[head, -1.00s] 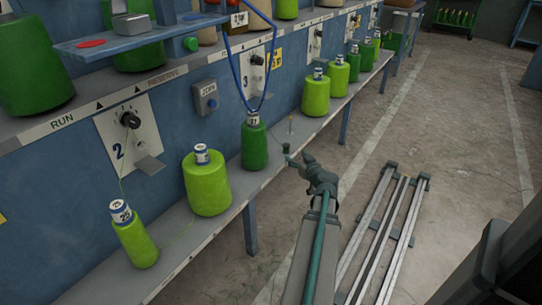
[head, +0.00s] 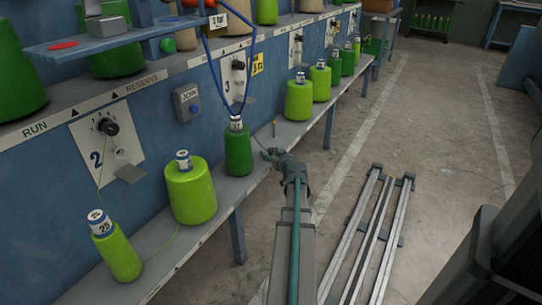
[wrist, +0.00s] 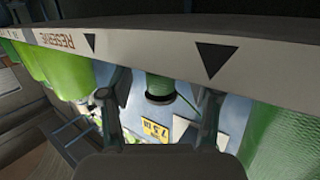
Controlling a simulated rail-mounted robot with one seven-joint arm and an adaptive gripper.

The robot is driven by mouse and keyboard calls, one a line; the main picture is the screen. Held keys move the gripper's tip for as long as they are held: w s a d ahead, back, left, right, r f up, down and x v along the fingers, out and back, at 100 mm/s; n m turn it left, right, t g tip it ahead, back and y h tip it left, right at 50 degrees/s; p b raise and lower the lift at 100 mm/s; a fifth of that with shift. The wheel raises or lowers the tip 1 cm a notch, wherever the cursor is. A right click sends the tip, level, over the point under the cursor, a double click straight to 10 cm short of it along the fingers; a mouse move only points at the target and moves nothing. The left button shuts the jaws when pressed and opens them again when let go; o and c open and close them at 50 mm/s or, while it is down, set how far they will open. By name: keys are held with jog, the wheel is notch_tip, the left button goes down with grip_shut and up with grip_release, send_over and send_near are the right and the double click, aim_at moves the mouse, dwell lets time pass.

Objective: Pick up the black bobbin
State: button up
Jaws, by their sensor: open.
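I see no plainly black bobbin in either view. A dark green bobbin (head: 238,152) with a white-and-blue labelled top stands upright on the lower shelf in the head view. My gripper (head: 267,155) is just right of it in the picture, at the shelf's front edge; I cannot tell whether they touch. In the wrist view my gripper (wrist: 162,108) is open, one finger on each side. Between the fingers shows a green cylinder with a dark, black-looking rim (wrist: 160,86); I cannot tell which object it is or whether it lies within reach.
Light green bobbins stand on the shelf (head: 222,215) at left (head: 191,192) and farther back (head: 299,100). Blue cords (head: 222,75) hang above the dark green bobbin. Metal rails (head: 372,235) lie on the open floor at right.

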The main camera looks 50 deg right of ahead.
jog(key=c, duration=1.1)
jog(key=shift+r, duration=0.15)
